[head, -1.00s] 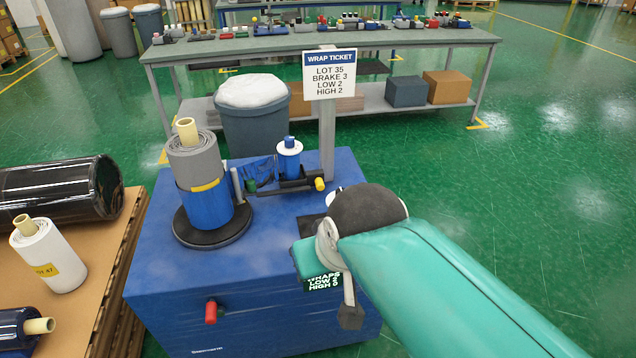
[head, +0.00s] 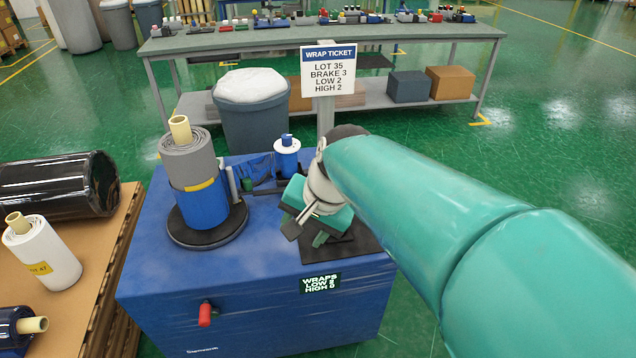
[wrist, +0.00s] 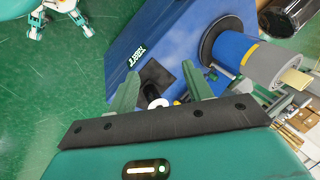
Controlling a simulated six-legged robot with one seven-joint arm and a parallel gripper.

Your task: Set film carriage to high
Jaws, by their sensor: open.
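The film carriage (head: 286,155) holds a small blue roll with a white top, low beside the grey mast (head: 326,115) behind the blue machine (head: 250,260). Blue film runs from it toward the wrapped roll (head: 205,195) on the black turntable. My gripper (head: 308,232) is open over the black patch on the machine top, right of and in front of the carriage. It hides the carriage's right end.
The wrap ticket (head: 328,72) reads LOT 35, BRAKE 3, LOW 2, HIGH 2. A WRAPS display (head: 320,283) is on the machine; its digits are hard to read. A red handle (head: 205,314) is on the front.

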